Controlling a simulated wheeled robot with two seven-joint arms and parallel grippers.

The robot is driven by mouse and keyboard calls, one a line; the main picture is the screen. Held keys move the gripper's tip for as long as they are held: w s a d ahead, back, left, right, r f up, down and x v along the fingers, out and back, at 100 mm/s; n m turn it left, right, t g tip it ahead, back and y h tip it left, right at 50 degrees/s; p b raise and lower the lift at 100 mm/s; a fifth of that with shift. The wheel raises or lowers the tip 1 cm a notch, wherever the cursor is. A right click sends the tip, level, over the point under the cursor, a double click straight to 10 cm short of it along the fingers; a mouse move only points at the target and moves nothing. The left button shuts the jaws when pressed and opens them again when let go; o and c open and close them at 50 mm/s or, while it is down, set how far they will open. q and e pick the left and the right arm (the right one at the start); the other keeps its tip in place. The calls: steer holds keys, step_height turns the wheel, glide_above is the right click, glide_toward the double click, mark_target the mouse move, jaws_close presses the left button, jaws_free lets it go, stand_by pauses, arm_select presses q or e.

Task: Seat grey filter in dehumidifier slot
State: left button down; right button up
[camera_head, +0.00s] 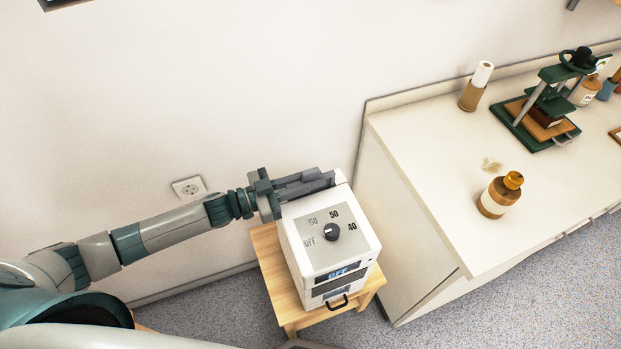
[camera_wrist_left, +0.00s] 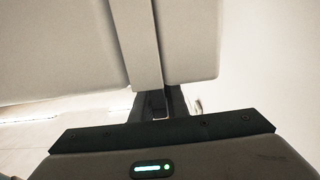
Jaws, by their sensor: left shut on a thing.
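The white dehumidifier (camera_head: 300,245) stands on a small wooden stool. Its top has a black dial (camera_head: 332,232) marked Off, 60, 50, 40; a front display reads OFF. My left gripper (camera_head: 328,178) lies along its rear top edge, close above or against it. In the left wrist view its dark fingers (camera_wrist_left: 160,104) close on the end of a pale grey strip (camera_wrist_left: 143,45), which looks like the grey filter edge-on between two pale surfaces. The head view mostly hides the filter behind the gripper. The slot cannot be made out. My right gripper is not in view.
The wooden stool (camera_head: 267,249) stands beside a white counter (camera_head: 420,167). The counter holds a brown and cream bottle (camera_head: 497,196), a green press (camera_head: 543,110) and a paper roll (camera_head: 476,86). A wall socket (camera_head: 188,188) is behind my left arm.

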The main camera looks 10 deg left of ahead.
arm_select(q)
steer(key=shift+f+b, duration=0.75)
steer(key=shift+f, duration=0.35)
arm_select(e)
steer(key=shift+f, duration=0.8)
arm_select(q)
steer(key=c, duration=1.7)
jaws_free()
steer(key=shift+o, duration=0.2)
steer(key=shift+s+a+f, duration=0.1)
steer(key=shift+s+a, duration=0.1)
steer(key=shift+a, duration=0.1)
steer(key=b+v, duration=0.1)
steer(key=v, duration=0.4)
steer(key=shift+f+b, duration=0.1)
steer(key=shift+b, duration=0.3)
steer(key=b+v, duration=0.3)
steer(key=v, duration=0.8)
steer(key=shift+s+a+r, duration=0.2)
steer(key=shift+a+r, duration=0.05)
steer(key=shift+a, duration=0.05)
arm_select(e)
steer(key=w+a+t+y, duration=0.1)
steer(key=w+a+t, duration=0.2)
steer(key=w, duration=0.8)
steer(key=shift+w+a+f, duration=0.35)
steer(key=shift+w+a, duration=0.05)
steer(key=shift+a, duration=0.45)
arm_select(q)
steer(key=shift+d, duration=0.1)
